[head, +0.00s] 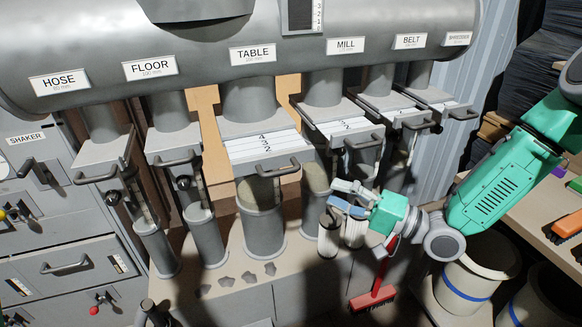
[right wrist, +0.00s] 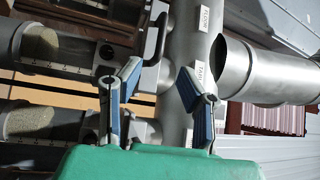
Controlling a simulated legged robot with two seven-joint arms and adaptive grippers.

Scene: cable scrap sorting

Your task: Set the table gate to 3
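The table gate (head: 262,147) is a pale slide plate under the pipe with the TABLE label (head: 253,54). It sticks out toward me and shows printed scale marks, too small to read surely. Its dark bar handle (head: 277,166) is at the front edge. My right gripper (head: 340,196) is below and to the right of this handle, apart from it, in front of the lower tubes. In the right wrist view its two blue-padded fingers (right wrist: 161,85) are spread with nothing between them. My left gripper is not in view.
The mill gate (head: 345,125) and belt gate (head: 397,108) stand out to the right, with handles near my right arm. Floor gate (head: 175,141) and hose gate (head: 103,157) are on the left. A red brush (head: 372,298) is below my right gripper.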

